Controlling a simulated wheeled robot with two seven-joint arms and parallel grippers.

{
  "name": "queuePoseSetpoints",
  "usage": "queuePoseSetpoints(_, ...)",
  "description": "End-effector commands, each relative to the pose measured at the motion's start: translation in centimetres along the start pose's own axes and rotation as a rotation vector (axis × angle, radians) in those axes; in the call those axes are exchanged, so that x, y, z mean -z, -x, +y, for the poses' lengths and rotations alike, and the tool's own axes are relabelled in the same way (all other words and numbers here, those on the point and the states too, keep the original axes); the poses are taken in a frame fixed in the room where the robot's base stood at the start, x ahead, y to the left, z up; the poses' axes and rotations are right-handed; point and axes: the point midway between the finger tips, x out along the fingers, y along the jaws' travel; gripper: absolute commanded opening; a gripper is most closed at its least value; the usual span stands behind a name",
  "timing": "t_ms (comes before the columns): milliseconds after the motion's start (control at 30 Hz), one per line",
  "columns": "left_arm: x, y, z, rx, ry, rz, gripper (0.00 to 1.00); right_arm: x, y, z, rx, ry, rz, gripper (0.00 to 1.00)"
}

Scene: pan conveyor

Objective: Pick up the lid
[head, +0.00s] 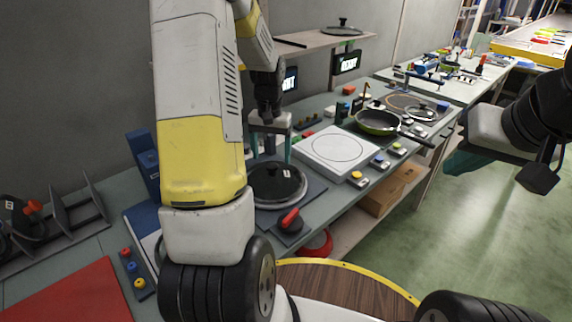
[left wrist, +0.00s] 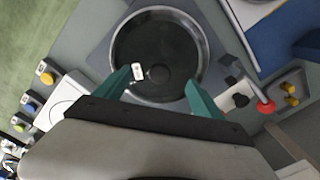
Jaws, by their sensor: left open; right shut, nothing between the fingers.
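A round dark lid (head: 275,181) with a light rim and a small white label lies on a dark square mat (head: 313,190) on the counter. In the left wrist view the lid (left wrist: 150,45) shows from above, with its knob (left wrist: 160,73) near the centre. My left gripper (head: 271,158) is open over the lid. Its teal fingertips (left wrist: 160,84) stand on either side of the knob in the left wrist view; contact cannot be told. My right gripper (head: 458,162) is shut and empty at the right, over the floor, partly hidden by its arm.
A white hotplate (head: 335,150) and a frying pan (head: 378,122) stand right of the mat. Another lid (head: 343,28) sits on the wall shelf. A rack (head: 75,215) and a red board (head: 70,295) are at left.

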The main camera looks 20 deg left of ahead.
Motion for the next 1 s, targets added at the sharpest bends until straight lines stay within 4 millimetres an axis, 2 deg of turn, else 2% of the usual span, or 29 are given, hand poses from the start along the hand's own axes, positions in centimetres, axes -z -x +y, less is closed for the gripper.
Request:
queuePoseSetpoints(400, 0.4, -5.5, 0.0, -0.001, 0.001, -0.002, 0.79, 0.0, 0.0, 0.0, 0.000, 0.000, 0.000, 0.00)
queuePoseSetpoints(700, 0.4, -6.0, 0.0, -0.001, 0.001, 0.001, 0.79, 0.0, 0.0, 0.0, 0.000, 0.000, 0.000, 0.00)
queuePoseSetpoints(767, 0.4, -6.0, 0.0, -0.001, 0.000, 0.001, 0.69, 0.0, 0.0, 0.0, 0.000, 0.000, 0.000, 0.00)
queuePoseSetpoints(1000, 0.4, -6.1, 0.0, -0.001, 0.000, 0.000, 0.22, 0.0, 0.0, 0.0, 0.000, 0.000, 0.000, 0.00)
